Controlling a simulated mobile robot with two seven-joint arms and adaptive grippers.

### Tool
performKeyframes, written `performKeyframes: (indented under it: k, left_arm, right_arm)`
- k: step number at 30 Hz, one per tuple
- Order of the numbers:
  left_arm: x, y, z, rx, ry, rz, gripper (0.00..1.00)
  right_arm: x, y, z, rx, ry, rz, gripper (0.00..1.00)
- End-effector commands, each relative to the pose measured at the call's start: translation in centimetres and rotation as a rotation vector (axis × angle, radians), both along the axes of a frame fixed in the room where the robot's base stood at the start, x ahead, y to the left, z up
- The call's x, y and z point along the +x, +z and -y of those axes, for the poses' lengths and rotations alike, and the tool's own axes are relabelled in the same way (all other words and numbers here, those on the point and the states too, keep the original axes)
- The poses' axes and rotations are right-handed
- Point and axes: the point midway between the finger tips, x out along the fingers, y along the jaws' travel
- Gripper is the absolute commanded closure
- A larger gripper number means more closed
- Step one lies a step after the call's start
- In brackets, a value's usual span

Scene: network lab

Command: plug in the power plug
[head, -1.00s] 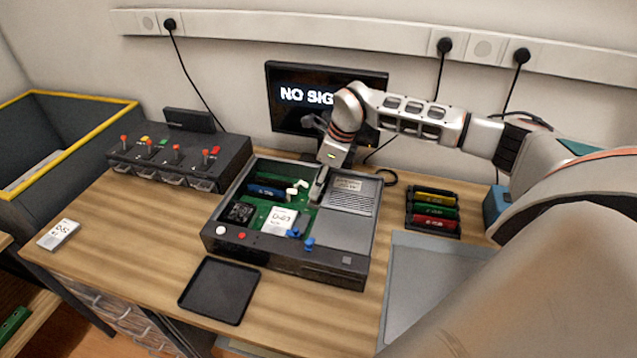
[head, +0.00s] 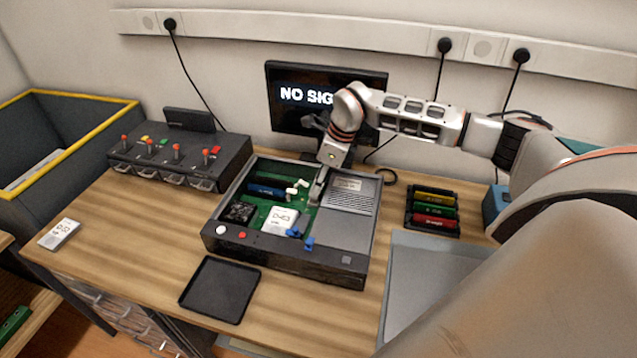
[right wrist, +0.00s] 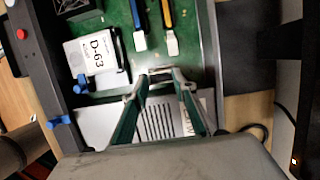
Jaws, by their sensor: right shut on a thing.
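The open device case (head: 215,240) stands mid-table, with a green board (head: 262,208) on its left and a grey vented unit (head: 350,200) on its right. My right gripper (head: 316,200) reaches down into the case where the board meets the vented unit. In the right wrist view its two fingers (right wrist: 160,76) close together on a small pale thing at the tips. This seems to be the power plug, but it is mostly hidden by the fingers. Whether it sits in a socket cannot be told. My left gripper is not in view.
In the case are a white labelled block (head: 280,219), blue levers (head: 309,243) and blue and yellow strips with white ends (right wrist: 172,44). A black tray (head: 220,290) lies in front. A monitor (head: 290,92) reads "NO SIG". A switch box (head: 180,150) stands left.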

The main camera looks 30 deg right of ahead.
Motion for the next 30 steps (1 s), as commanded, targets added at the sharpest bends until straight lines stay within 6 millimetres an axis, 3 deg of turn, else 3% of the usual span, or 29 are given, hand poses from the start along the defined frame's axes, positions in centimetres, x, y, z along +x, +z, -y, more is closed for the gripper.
performKeyframes:
  k: [30]
  left_arm:
    - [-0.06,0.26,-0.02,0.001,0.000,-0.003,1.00]
  right_arm:
    - [-0.01,-0.47,0.01,0.000,0.000,0.000,0.96]
